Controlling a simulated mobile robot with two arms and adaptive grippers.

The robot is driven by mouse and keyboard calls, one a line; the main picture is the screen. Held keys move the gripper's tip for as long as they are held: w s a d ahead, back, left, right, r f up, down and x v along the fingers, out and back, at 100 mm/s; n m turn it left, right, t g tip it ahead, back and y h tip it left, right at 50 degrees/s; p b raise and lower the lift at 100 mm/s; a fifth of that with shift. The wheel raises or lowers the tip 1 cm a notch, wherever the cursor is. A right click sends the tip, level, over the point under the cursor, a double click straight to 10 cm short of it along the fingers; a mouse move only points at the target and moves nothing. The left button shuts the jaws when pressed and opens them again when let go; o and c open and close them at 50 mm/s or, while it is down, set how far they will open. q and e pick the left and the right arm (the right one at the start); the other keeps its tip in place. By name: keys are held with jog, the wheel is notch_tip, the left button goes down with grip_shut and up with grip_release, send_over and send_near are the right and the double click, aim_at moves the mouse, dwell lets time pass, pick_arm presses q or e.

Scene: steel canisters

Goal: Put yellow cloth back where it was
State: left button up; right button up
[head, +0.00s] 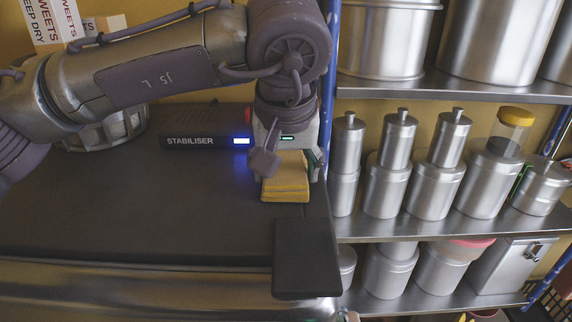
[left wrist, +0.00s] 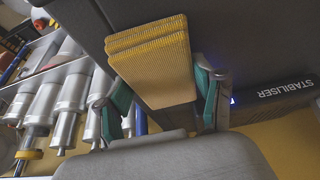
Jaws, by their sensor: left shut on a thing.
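The yellow cloth (head: 286,180) is a folded, ribbed stack at the right end of the dark counter top (head: 120,210). My left gripper (head: 290,163) reaches down over it from above. In the left wrist view the cloth (left wrist: 150,60) sits between the two green-padded fingers of my left gripper (left wrist: 165,95), which is shut on it. I cannot tell whether the cloth touches the counter or is just above it. My right gripper is in neither view.
A black box marked STABILISER (head: 200,141) stands behind, left of the cloth. A steel shelf (head: 440,225) with several canisters stands to the right, past a blue post (head: 328,100). A dark flap (head: 306,258) projects at the counter's front right.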

pick_arm(q)
jog(key=shift+f, duration=0.25)
jog(key=o, duration=0.8)
jog(key=shift+r, duration=0.1)
jog(key=shift+o, duration=1.1)
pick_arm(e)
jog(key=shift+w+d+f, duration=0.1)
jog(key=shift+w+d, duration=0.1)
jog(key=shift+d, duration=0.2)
pick_arm(q)
jog(key=shift+r, duration=0.35)
jog(key=b+v, duration=0.2)
jog(key=v, duration=0.9)
jog(key=shift+s+r, duration=0.25)
jog(key=shift+r, duration=0.05)
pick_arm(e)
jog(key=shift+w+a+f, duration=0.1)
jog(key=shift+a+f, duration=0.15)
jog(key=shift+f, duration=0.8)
